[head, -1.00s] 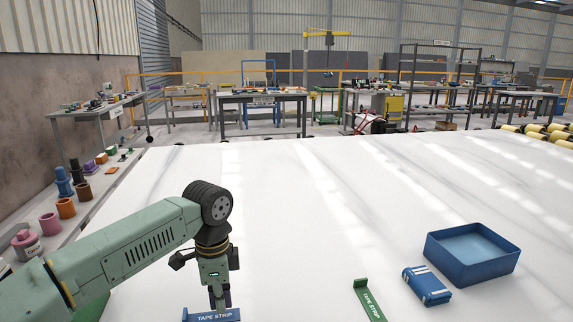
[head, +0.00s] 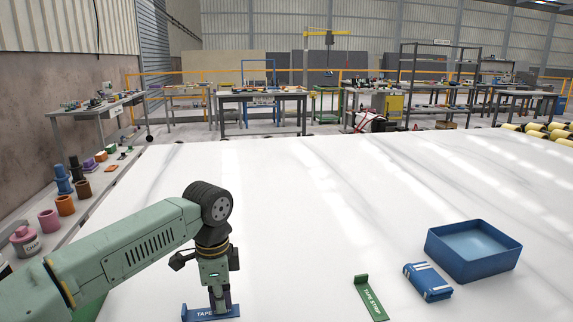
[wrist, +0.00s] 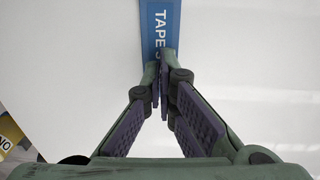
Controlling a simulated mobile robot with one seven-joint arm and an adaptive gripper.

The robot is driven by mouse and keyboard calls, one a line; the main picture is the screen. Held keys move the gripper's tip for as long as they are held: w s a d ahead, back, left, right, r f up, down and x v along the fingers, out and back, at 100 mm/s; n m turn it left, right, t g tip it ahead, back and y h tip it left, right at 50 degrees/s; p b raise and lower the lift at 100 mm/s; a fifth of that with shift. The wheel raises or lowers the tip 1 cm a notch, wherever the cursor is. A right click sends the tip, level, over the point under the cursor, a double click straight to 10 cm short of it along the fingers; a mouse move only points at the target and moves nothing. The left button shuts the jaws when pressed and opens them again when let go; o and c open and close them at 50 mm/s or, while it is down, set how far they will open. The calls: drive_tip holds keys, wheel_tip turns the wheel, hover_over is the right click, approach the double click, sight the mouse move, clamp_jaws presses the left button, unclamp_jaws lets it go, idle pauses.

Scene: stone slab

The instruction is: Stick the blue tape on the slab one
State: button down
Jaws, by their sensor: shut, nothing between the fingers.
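The blue tape strip (head: 190,313) lies flat on the white slab (head: 330,220) at the bottom of the head view, with white "TAPE" lettering and a raised tab at its left end. It also shows in the wrist view (wrist: 160,18), running up from the fingers. My gripper (head: 221,308) points down over the strip, its fingertips at or just above it. In the wrist view the fingers (wrist: 162,78) are closed together with nothing between them, and they hide part of the strip. Whether they touch it I cannot tell.
A green tape strip (head: 371,298) lies on the slab to the right. Beyond it are a blue box-like item with white stripes (head: 428,282) and an open blue tray (head: 472,250). Pots and jars (head: 50,222) line the left ledge. The slab's middle is clear.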

drive_tip(key=shift+s+f+b, duration=0.1)
drive_tip(key=shift+f+b, duration=0.4)
drive_tip(key=shift+b, duration=0.15)
idle(1.8)
drive_tip(key=shift+r+p, duration=1.6)
drive_tip(key=shift+r, duration=2.05)
drive_tip(key=shift+f, duration=0.1)
